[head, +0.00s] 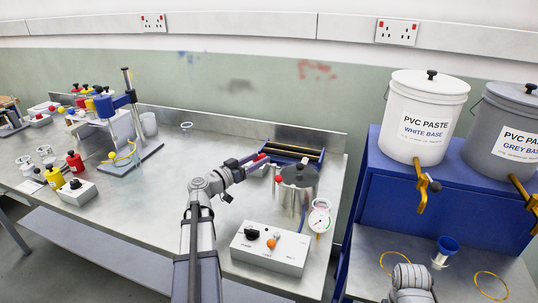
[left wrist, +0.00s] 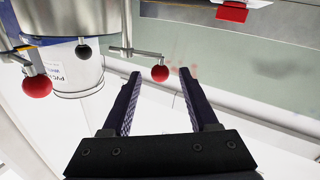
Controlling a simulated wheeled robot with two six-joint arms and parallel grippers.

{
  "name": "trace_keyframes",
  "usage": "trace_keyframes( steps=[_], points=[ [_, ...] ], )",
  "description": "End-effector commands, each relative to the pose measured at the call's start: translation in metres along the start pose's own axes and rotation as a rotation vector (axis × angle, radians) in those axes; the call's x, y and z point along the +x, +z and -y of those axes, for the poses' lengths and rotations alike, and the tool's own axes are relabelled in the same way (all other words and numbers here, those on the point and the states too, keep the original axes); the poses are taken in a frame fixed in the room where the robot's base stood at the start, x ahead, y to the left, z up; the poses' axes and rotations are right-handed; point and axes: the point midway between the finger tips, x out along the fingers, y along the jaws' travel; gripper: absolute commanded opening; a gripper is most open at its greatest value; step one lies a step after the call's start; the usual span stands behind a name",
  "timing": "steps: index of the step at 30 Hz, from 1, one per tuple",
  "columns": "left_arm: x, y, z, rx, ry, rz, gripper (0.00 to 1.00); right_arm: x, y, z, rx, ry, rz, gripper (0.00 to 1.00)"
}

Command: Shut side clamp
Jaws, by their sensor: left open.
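The metal pot (head: 291,202) stands on the bench, with a dark lid and a red ball (head: 278,179) at its left side. In the left wrist view the pot (left wrist: 85,15) is at the top left. A side clamp lever with a red ball (left wrist: 160,74) sticks out from it to the right. A second red ball (left wrist: 38,87) and a black ball (left wrist: 83,51) hang at its left and front. My left gripper (head: 254,163) is open beside the pot; in the wrist view the right-hand red ball shows between its fingertips (left wrist: 160,73). Whether they touch it is unclear.
A white control box (head: 268,250) with black and orange knobs stands in front of the pot, and a round gauge (head: 320,217) at its right. A blue-framed rack (head: 293,152) lies behind. White and grey paste buckets (head: 418,145) stand on the blue stand at right.

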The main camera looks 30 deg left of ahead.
Motion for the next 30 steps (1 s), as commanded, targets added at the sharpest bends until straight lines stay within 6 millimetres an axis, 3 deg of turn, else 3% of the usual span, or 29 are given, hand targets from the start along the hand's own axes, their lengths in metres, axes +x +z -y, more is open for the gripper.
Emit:
trace_keyframes(
  steps=[3, 9, 15, 23, 30],
  points=[
    [0.022, 0.0, 0.001, 0.0, 0.003, 0.001, 0.6, 0.0, 0.0, 0.0, 0.0, 0.0, 0.0, 0.5],
    [0.048, 0.0, 0.001, 0.0, 0.001, 0.0, 0.6, 0.0, 0.0, 0.0, 0.0, 0.0, 0.0, 0.5],
    [0.059, 0.0, 0.0, 0.0, 0.0, 0.0, 0.6, 0.0, 0.0, 0.0, 0.0, 0.0, 0.0, 0.5],
    [0.06, 0.0, 0.0, 0.0, -0.001, 0.0, 0.6, 0.0, 0.0, 0.0, 0.0, 0.0, 0.0, 0.5],
    [0.06, 0.0, 0.0, 0.0, -0.001, 0.0, 0.35, 0.0, 0.0, 0.0, 0.0, 0.0, 0.0, 0.5]
  ],
)
